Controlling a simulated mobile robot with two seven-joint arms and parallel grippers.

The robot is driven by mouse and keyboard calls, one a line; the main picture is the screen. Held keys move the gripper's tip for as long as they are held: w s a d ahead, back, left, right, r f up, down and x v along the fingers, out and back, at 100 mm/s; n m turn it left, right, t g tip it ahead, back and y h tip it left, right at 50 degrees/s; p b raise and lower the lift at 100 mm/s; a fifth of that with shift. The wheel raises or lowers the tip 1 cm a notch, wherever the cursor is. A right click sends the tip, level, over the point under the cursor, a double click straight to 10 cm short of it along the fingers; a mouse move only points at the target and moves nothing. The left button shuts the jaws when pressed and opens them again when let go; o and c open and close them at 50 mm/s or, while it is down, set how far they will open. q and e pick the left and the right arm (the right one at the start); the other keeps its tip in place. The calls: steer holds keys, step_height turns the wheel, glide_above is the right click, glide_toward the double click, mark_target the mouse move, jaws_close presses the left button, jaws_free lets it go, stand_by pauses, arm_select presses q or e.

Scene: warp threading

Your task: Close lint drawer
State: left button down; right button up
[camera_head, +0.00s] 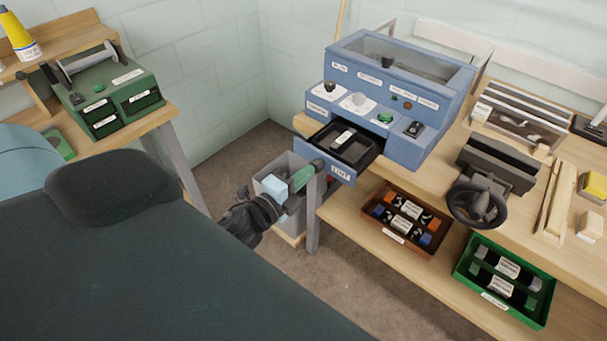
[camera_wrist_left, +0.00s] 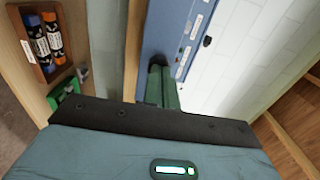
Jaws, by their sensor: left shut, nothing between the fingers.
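The lint drawer (camera_head: 327,161) is pulled out of the front of the blue machine (camera_head: 408,148) in the head view. Its blue front carries a LINT label, and a dark tray with a pale label shows inside. My left gripper (camera_head: 312,171) is shut and empty, with its green fingers at the left end of the drawer front. I cannot tell whether they touch it. In the left wrist view my shut left gripper (camera_wrist_left: 158,82) points at a blue surface of the machine (camera_wrist_left: 172,35). My right gripper is not in view.
A grey bin (camera_head: 270,182) with a light blue block stands below the drawer. A brown spool tray (camera_head: 393,238) and a green tray (camera_head: 492,300) sit on the lower shelf. A black handwheel device (camera_head: 478,203) stands right of the machine. A green machine (camera_head: 110,98) is at left.

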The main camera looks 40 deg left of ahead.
mark_target(340, 142)
arm_select(q)
steer(key=w, duration=0.9)
steer(key=w+d, duration=0.1)
steer(key=w, duration=0.3)
steer(key=shift+w+f+b, duration=0.1)
steer(key=shift+w+b, duration=0.2)
steer(key=shift+b, duration=0.1)
steer(key=shift+w, duration=0.15)
steer(key=shift+r, duration=0.3)
steer(key=shift+r, duration=0.1)
